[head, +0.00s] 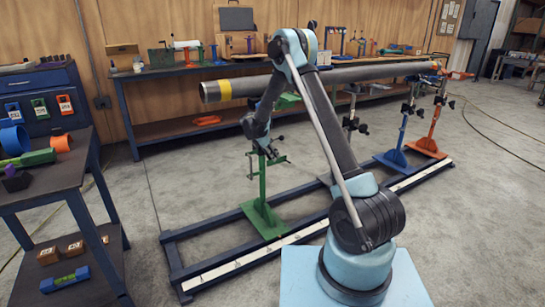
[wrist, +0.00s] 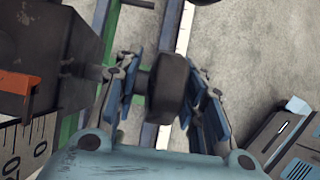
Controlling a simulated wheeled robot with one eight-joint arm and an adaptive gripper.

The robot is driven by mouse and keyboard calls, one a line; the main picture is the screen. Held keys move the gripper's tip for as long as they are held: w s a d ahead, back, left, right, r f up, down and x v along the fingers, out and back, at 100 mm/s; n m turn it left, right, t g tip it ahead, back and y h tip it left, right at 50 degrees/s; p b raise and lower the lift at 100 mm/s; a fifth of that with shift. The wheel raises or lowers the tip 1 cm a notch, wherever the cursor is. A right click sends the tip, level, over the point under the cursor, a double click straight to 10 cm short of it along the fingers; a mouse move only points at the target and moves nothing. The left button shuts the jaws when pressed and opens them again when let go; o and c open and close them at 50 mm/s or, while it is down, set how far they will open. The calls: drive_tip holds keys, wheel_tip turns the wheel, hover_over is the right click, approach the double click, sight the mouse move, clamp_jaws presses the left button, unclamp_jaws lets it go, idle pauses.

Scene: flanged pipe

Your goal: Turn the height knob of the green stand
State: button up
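The green stand (head: 263,190) is upright on the floor rail at the left, below the near end of the pipe. Its top is partly hidden by my arm in the head view. My gripper (head: 264,150) is at the stand's upper part. In the wrist view, a round black knob (wrist: 170,88) on a short shaft sticks out from a dark block (wrist: 42,55). My gripper (wrist: 166,92) has its blue-padded fingers on either side of this knob. The fingers look spread, with narrow gaps to the knob; light contact cannot be ruled out.
A long grey pipe (head: 340,75) with a yellow band runs above the stands. A blue stand (head: 393,155) and an orange stand (head: 430,140) are farther right on the rail (head: 215,276). A dark table (head: 45,180) is at left. In the wrist view, a numbered scale (wrist: 25,150) and an orange pointer (wrist: 22,85) sit beside the block.

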drive_tip(key=shift+s+r, duration=0.1)
drive_tip(key=shift+s, duration=0.05)
drive_tip(key=v, duration=0.7)
idle(0.3)
drive_tip(key=shift+a, duration=0.1)
